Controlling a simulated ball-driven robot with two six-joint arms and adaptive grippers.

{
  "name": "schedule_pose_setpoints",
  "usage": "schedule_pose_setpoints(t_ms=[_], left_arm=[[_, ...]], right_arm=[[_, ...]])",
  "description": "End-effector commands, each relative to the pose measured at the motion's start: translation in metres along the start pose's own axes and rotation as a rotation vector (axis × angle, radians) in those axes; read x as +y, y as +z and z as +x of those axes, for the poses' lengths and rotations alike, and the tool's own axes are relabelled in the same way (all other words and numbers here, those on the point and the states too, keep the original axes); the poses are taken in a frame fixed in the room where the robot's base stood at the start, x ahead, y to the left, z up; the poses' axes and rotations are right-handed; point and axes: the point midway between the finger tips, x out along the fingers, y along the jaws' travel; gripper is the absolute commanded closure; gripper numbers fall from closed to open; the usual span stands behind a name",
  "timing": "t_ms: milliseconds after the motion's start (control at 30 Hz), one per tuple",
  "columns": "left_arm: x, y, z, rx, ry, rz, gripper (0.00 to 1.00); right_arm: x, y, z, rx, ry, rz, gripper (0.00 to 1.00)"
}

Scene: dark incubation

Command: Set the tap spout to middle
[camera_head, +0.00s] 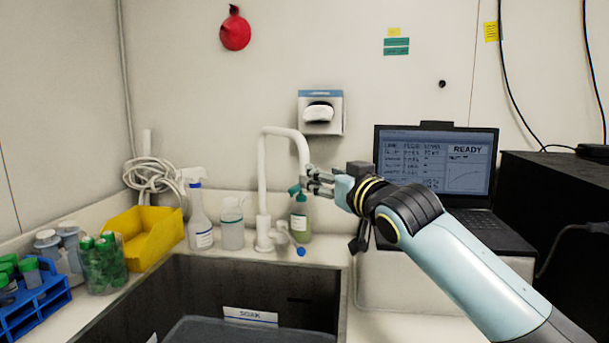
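The white tap (263,200) stands at the back rim of the sink. Its spout (285,131) arches over to the right, and the end hangs down beside my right gripper. A lever with a blue tip (301,251) sits low on the tap's right side. My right gripper (308,181) points left, with its fingertips at the lower end of the spout. The fingers look apart, one above the other. I cannot tell whether they touch the spout. My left gripper is out of view.
The dark sink (207,282) holds a tray labelled SOAK. A green soap bottle (300,222) stands just below my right gripper. A spray bottle (200,222) and a clear bottle (232,230) stand left of the tap. A laptop (440,165) is behind my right arm.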

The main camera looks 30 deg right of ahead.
Motion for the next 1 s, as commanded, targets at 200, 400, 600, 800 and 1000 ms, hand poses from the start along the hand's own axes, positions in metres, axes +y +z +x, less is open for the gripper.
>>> schedule_pose_setpoints(t_ms=[200,400,600,800,1000], left_arm=[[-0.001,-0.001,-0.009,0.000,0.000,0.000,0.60],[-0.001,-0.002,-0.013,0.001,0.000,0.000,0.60],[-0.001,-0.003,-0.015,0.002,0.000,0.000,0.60],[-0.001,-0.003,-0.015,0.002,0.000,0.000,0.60],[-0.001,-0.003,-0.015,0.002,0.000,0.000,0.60]], right_arm=[[0.000,-0.005,0.038,0.003,0.000,0.003,0.56],[-0.001,-0.005,0.077,0.003,-0.001,0.002,0.56],[0.000,-0.003,0.098,0.002,-0.001,0.000,0.56],[-0.001,-0.002,0.103,0.001,-0.001,0.000,0.56],[-0.001,-0.002,0.102,0.001,-0.001,0.000,0.62]])
